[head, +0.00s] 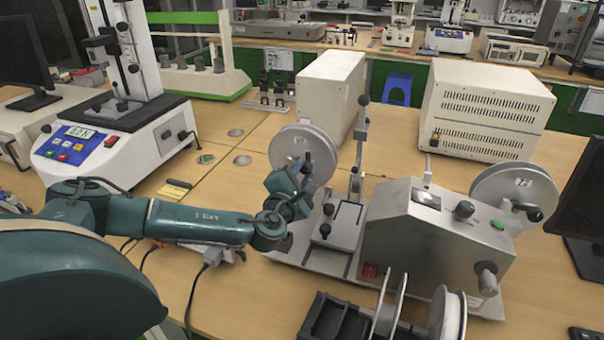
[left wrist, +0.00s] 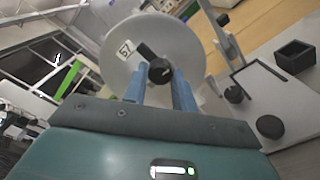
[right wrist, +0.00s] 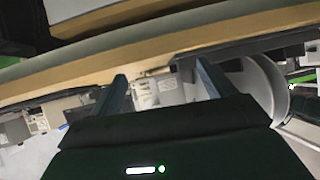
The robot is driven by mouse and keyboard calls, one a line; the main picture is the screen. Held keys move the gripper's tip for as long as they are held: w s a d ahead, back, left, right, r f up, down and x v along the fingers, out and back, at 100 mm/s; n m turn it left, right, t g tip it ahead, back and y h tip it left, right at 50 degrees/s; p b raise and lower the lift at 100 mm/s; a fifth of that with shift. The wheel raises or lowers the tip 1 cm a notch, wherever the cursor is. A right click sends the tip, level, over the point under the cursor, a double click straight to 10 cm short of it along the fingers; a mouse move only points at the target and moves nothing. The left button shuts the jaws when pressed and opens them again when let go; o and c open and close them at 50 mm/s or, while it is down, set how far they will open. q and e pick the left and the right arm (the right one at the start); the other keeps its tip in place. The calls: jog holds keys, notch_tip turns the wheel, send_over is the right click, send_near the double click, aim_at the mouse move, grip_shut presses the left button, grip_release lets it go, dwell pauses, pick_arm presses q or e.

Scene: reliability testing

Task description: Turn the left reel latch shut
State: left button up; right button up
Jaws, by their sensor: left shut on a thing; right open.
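The left reel (head: 290,143) is a pale grey disc at the left end of the winding machine (head: 425,230). It fills the middle of the left wrist view (left wrist: 122,62), with a label reading 57. Its black latch (left wrist: 159,71) sits at the reel's hub, with a short bar running to the upper left. My left gripper (head: 304,168) is in front of the reel, and its two blue fingers (left wrist: 160,84) are shut on the latch knob. The fingers partly hide the knob in the head view. My right gripper (right wrist: 162,82) is open and empty, and is outside the head view.
The right reel (head: 514,195) is at the machine's far end. A black rack (head: 335,322) with spools stands in front. A test stand (head: 115,125) is at the left, and beige cabinets (head: 487,108) stand behind. Cables lie on the table below my left arm.

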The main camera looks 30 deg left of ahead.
pick_arm(q)
jog(key=c, duration=0.4)
jog(key=shift+n, duration=0.4)
jog(key=n, duration=0.6)
jog(key=shift+n, duration=0.3)
jog(key=shift+f+n, duration=0.1)
jog(key=shift+n, duration=0.8)
jog(key=n+b, duration=0.1)
jog(key=n, duration=0.1)
jog(key=shift+n, duration=0.3)
jog(key=shift+n+b, duration=0.35)
jog(key=shift+n, duration=1.95)
